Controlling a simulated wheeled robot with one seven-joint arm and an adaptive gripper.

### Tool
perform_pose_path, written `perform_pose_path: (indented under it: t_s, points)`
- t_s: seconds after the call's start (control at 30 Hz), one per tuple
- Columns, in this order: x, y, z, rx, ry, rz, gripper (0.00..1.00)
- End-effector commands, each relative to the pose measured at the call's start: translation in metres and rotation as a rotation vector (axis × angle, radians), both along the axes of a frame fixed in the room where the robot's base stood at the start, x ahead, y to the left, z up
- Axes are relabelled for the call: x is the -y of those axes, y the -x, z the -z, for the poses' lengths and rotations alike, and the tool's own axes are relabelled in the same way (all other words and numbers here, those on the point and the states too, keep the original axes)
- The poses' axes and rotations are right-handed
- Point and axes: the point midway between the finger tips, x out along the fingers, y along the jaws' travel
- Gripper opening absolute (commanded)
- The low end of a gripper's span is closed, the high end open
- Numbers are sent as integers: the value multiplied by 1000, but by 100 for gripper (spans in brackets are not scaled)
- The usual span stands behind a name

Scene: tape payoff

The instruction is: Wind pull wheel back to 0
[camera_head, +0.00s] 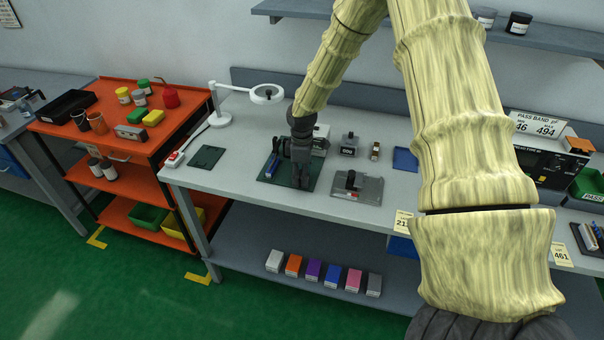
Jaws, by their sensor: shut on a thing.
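A small dark device with blue and grey parts (273,164) stands on a dark green mat (270,181) in the middle of the grey bench. My gripper (302,178) points down over the right side of this mat, at the device. It is shut on a small part there, seemingly the pull wheel. My fingers cover that part, so the wheel and its scale cannot be made out.
A white magnifier lamp (268,94) stands behind left. A grey fixture plate (371,190) lies right of the mat, with small black-topped items behind. An orange cart (98,142) stands at left. My arm hides much of the right bench.

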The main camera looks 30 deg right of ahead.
Motion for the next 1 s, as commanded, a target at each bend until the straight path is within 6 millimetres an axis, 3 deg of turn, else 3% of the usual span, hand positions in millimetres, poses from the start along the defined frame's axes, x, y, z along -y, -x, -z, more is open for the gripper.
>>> perform_pose_path:
  t_s: [0.5,1.0]
  points:
    - [2,-2,-2,4,3,-432,20]
    - [2,-3,-3,5,3,-592,20]
